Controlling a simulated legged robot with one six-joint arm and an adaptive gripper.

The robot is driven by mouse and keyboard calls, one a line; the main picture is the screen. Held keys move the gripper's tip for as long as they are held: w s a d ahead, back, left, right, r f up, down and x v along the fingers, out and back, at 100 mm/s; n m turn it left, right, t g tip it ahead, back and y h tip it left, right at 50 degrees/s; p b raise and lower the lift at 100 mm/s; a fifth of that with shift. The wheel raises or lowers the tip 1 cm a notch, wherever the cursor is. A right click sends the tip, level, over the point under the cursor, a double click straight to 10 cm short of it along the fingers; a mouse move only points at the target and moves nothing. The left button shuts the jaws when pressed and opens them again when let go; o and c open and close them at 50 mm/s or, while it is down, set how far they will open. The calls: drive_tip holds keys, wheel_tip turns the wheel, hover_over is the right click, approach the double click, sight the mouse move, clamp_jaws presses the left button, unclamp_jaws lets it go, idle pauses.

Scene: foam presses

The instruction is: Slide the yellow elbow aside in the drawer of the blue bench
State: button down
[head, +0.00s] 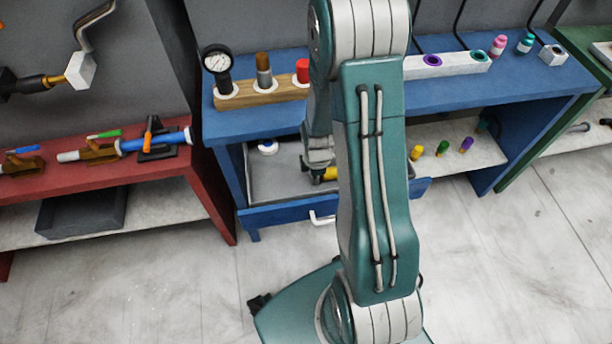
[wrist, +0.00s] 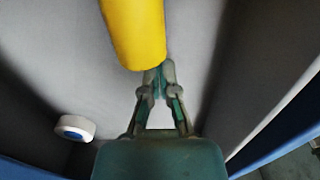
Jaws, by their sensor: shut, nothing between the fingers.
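The blue bench (head: 226,128) has its drawer (head: 265,217) pulled out, with a grey inside. The yellow elbow (head: 331,173) lies in the drawer, mostly hidden behind my arm in the head view. In the wrist view its yellow end (wrist: 137,35) shows at the top, running out of the picture. My gripper (wrist: 160,77) is shut and empty, with its fingertips right by the lower end of the elbow. I cannot tell whether they touch it. In the head view my gripper is low inside the drawer, mostly hidden.
A white and blue round piece (head: 268,147) lies in the drawer at the left; it also shows in the wrist view (wrist: 75,127). The bench top overhangs the drawer's back and holds a wooden block (head: 240,97) with a gauge. A red bench (head: 150,178) stands at left.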

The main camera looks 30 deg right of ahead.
drive_tip(key=shift+s+d, duration=0.1)
drive_tip(key=shift+d, duration=0.25)
drive_tip(key=s+d, duration=0.1)
drive_tip(key=d, duration=0.3)
drive_tip(key=s+d, duration=0.2)
drive_tip(key=d, duration=0.3)
drive_tip(key=s+d, duration=0.1)
drive_tip(key=d, duration=0.3)
drive_tip(key=shift+s+d, duration=0.15)
drive_tip(key=shift+s, duration=0.05)
